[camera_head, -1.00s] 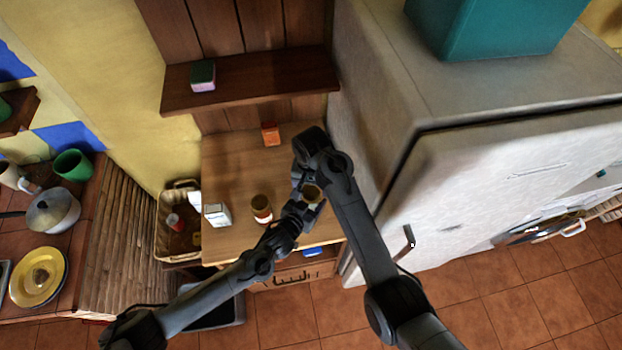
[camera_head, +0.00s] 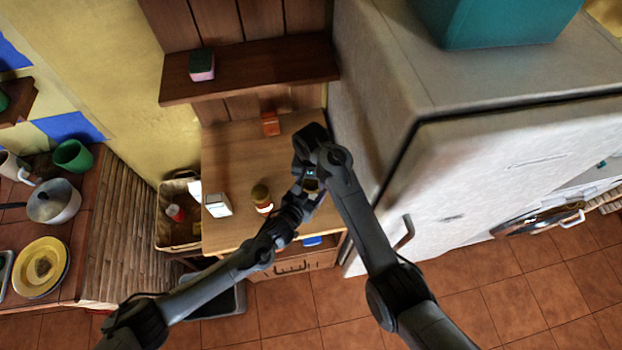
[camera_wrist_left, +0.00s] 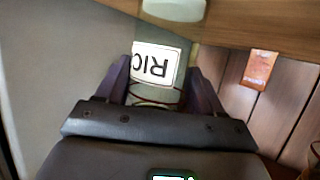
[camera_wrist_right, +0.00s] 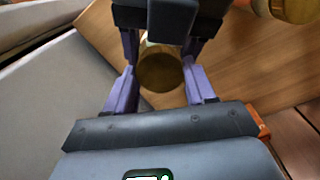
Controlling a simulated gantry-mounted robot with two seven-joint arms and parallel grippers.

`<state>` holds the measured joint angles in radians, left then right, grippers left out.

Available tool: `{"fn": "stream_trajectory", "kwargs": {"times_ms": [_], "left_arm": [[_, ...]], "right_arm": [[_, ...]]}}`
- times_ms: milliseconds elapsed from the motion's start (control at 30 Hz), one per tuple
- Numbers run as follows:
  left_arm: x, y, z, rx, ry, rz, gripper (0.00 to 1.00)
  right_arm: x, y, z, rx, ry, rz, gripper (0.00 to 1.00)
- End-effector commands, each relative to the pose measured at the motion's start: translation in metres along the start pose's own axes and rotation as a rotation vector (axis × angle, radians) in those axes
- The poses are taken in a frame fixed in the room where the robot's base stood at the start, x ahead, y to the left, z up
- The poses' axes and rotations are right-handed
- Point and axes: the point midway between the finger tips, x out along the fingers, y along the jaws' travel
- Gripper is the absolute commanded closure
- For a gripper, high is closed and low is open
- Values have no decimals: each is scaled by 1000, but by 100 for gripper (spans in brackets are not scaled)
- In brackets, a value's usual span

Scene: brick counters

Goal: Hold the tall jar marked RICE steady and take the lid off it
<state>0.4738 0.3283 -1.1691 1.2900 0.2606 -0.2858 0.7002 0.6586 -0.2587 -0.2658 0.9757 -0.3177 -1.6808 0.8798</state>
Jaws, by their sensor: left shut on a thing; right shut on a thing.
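The tall RICE jar stands between my two grippers near the fridge side of the counter. In the left wrist view its white label (camera_wrist_left: 156,64) appears upside down, with only part of the word showing. My left gripper (camera_wrist_left: 160,84) is shut on the jar, one finger on each side of it. The round gold-brown lid (camera_wrist_right: 160,72) is in the right wrist view between the fingers of my right gripper (camera_wrist_right: 160,84), which is shut on it. In the head view the lid (camera_head: 311,185) is partly covered by my grippers. I cannot tell whether the lid still touches the jar's rim.
Another brown-lidded jar (camera_head: 262,196) and a white box (camera_head: 218,205) stand left of the grippers on the wooden counter (camera_head: 240,160). A small orange box (camera_head: 270,123) is at the back. The fridge (camera_head: 470,180) stands close on the right.

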Motion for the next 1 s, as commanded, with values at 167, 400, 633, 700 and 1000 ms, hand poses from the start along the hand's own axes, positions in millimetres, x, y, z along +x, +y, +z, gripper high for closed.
{"fn": "stream_trajectory", "kwargs": {"times_ms": [167,400,633,700,1000], "left_arm": [[0,0,0,0,0,0,100],[0,0,0,0,0,0,100],[0,0,0,0,0,0,100],[0,0,0,0,0,0,100],[0,0,0,0,0,0,100]], "right_arm": [[0,0,0,-157,0,0,82],[0,0,0,-293,0,0,82],[0,0,0,-290,0,0,33],[0,0,0,-289,0,0,23],[-1,0,0,-289,0,-1,20]]}}
